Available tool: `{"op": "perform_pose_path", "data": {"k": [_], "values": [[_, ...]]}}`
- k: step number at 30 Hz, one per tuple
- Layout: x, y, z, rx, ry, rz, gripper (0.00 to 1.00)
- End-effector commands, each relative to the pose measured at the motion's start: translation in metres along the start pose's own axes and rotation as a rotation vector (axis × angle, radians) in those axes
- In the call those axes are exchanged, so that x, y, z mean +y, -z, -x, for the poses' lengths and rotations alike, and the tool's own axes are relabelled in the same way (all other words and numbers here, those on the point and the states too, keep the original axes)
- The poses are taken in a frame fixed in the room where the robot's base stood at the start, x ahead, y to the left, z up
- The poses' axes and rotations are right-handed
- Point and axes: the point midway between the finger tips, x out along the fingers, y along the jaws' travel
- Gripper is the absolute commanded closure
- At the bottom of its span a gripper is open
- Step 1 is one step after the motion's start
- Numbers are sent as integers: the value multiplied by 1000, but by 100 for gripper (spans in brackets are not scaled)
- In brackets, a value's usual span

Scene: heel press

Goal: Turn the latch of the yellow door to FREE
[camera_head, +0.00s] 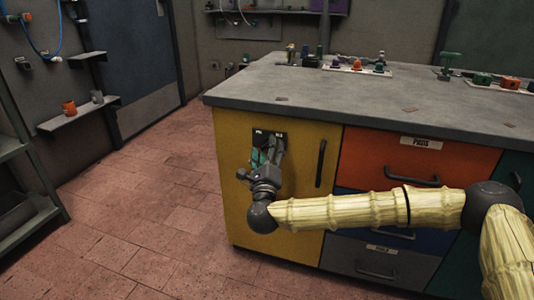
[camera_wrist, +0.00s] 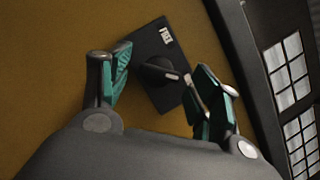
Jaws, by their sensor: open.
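The yellow door (camera_head: 236,210) is the left front of the workbench and looks closed. Its latch is a round dark knob (camera_wrist: 158,70) with a pale mark, on a black plate (camera_wrist: 140,46). The plate shows in the head view (camera_head: 268,134) with small white labels at its two top corners; one label shows in the wrist view, too small to read surely. My gripper (camera_wrist: 163,66) is open, its teal fingers on either side of the knob. I cannot tell whether either finger touches it. In the head view my gripper (camera_head: 265,158) covers the knob and the lower plate.
A black vertical handle (camera_head: 320,163) stands on the door, right of my gripper. An orange drawer (camera_head: 375,165) and a blue one lie to the right, partly behind my arm. The grey worktop (camera_head: 300,92) overhangs the door. The floor (camera_head: 150,215) at left is clear.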

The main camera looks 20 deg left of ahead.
Motion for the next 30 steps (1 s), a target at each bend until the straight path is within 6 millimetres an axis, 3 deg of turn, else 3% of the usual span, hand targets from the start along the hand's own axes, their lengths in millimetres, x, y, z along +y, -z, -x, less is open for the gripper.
{"op": "perform_pose_path", "data": {"k": [11,18,19,30], "values": [[0,0,-4,0,-1,0,38],[0,0,-4,0,-1,0,81],[0,0,-4,0,-1,0,83],[-2,-2,-5,0,-19,43,83]]}}
